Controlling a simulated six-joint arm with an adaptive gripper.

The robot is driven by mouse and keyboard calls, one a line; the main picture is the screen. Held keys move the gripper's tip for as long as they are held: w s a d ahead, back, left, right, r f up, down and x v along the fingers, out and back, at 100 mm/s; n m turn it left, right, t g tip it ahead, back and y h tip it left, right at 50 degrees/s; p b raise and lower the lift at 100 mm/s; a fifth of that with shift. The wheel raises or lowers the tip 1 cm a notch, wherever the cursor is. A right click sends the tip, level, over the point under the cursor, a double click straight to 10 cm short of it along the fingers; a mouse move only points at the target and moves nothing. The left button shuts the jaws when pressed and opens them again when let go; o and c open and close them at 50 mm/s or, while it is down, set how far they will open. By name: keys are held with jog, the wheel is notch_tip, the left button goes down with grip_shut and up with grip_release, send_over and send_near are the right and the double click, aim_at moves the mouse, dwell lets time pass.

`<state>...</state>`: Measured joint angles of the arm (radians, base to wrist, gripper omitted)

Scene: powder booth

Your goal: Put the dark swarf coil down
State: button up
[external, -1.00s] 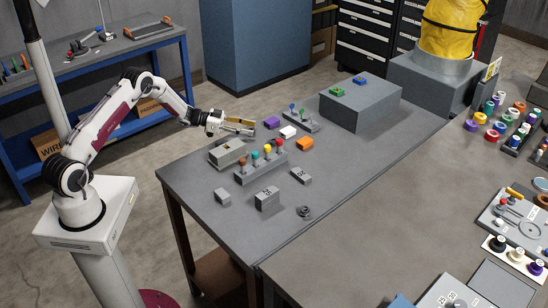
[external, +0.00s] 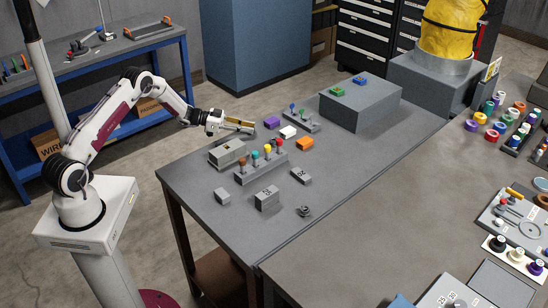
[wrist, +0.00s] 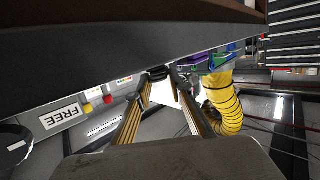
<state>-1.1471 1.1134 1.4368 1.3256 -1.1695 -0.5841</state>
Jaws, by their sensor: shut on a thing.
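My gripper (external: 240,127) is held out level over the far left edge of the grey table, behind the beige box. In the wrist view its two striped fingers (wrist: 163,80) converge on a small dark thing (wrist: 158,72) at their tips, which I take to be the dark swarf coil. Its shape is mostly hidden, and it cannot be made out in the external view. Another small dark grey coil-like piece (external: 304,211) lies on the table near its front edge, well away from my gripper.
On the table (external: 340,170) stand a beige box (external: 227,153), a rack with coloured knobs (external: 260,166), purple (external: 272,123), white (external: 288,132) and orange (external: 305,143) blocks, and several small grey blocks. A large grey block (external: 360,105) stands behind. The table's right side is clear.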

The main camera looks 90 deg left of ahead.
jog(key=shift+r, duration=4.9)
jog(key=shift+w+d, duration=0.1)
jog(key=w+d+r+m+h, duration=0.2)
jog(key=w+d, duration=0.6)
jog(key=d, duration=0.3)
jog(key=w+d+r+m+g+h, duration=0.1)
jog(key=w+d+r+h, duration=0.1)
jog(key=w+d, duration=0.65)
jog(key=w+d+r+m+h, duration=0.2)
jog(key=w+d, duration=0.4)
jog(key=d, duration=0.7)
jog(key=w+d+r+n+y, duration=0.1)
jog(key=w+d, duration=0.2)
jog(key=d, duration=0.7)
jog(key=w+d+r, duration=0.2)
jog(key=d, duration=0.9)
jog(key=w+d+r+n+y, duration=0.1)
jog(key=w+d, duration=0.2)
jog(key=d, duration=0.7)
jog(key=s+a+f+n+t+y, duration=0.1)
jog(key=a+f+n+y, duration=0.1)
jog(key=a+f+y, duration=0.1)
jog(key=shift+a+f+n+y, duration=0.4)
jog(key=shift+a+f, duration=0.3)
jog(key=shift+f, duration=0.15)
